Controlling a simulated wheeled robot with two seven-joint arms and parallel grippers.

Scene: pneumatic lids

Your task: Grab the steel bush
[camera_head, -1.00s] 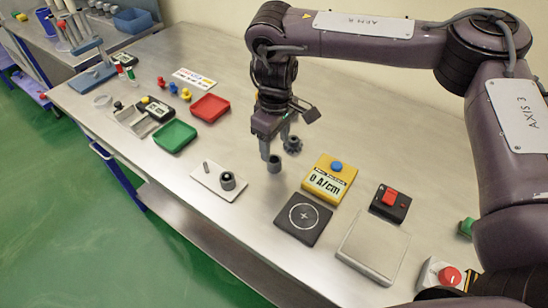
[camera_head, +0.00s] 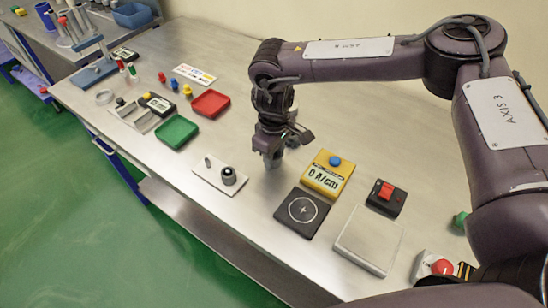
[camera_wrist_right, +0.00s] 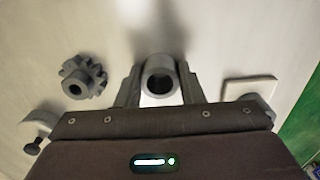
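The steel bush, a short grey cylinder with a dark round bore, stands upright in the wrist view (camera_wrist_right: 160,80). My right gripper (camera_wrist_right: 160,88) is down around it, one finger on each side, and no clear gap shows. I cannot tell whether the fingers press on it. In the head view the right gripper (camera_head: 272,158) is low over the table and its fingers mostly hide the bush. My left gripper is not in view.
A grey gear (camera_wrist_right: 82,77) lies near the fingers. A pale plate (camera_head: 218,178) carries a pin and a dark ring. A black pad (camera_head: 302,213), yellow meter (camera_head: 328,174) and red-switch box (camera_head: 386,198) stand to the right. Green (camera_head: 176,132) and red (camera_head: 210,104) trays are left.

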